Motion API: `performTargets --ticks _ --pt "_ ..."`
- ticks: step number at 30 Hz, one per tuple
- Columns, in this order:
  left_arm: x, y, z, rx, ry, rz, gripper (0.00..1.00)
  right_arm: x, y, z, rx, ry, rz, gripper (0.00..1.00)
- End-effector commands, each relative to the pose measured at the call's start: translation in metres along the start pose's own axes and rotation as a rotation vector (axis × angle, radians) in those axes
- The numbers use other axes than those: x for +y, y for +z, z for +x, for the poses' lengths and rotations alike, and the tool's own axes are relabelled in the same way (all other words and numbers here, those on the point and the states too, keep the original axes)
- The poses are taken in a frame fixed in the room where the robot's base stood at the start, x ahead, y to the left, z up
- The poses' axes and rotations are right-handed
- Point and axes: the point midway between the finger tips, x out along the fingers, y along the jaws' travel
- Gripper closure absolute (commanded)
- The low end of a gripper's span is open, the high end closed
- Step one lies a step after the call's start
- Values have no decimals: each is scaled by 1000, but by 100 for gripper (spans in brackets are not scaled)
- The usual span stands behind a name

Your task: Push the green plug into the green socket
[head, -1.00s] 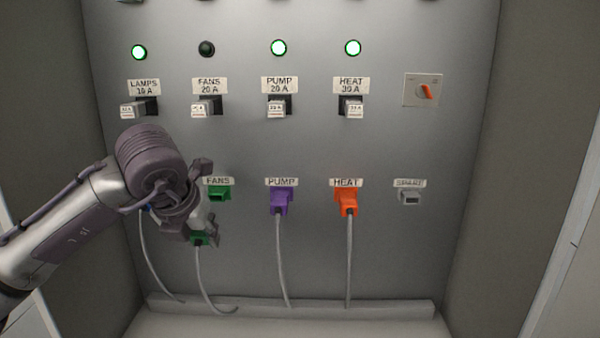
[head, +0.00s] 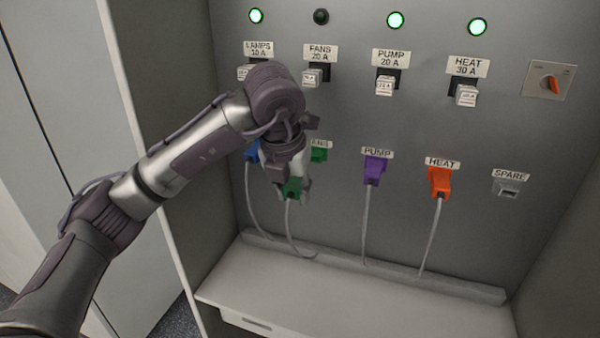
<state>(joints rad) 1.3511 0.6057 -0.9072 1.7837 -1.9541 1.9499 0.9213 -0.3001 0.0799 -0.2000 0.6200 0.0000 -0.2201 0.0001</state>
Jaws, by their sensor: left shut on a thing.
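The green plug (head: 291,188) is in my left gripper (head: 290,190), which is shut on it. Its grey cable hangs down from it to the ledge. The green socket (head: 319,154) under the FANS label is on the panel, up and to the right of the plug. My gripper and wrist hide part of the socket and its label. The plug is apart from the socket in the picture; how far it stands off the panel I cannot tell. My right gripper is not in view.
A blue plug (head: 252,152) is just left of my gripper, partly hidden. A purple plug (head: 375,169) sits under PUMP and an orange plug (head: 439,181) under HEAT, with hanging cables. The grey SPARE socket (head: 507,188) is empty. A bare shelf (head: 370,305) lies below.

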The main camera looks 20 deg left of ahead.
Motion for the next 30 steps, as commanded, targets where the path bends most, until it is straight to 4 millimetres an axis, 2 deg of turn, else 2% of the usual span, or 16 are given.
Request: performTargets --ticks 5,18,30 --pt "0 8 2 9 -1 0 90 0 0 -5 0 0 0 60" --pt "0 45 14 8 0 -1 90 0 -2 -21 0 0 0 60" --pt "0 55 19 6 0 1 90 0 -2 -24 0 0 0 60"
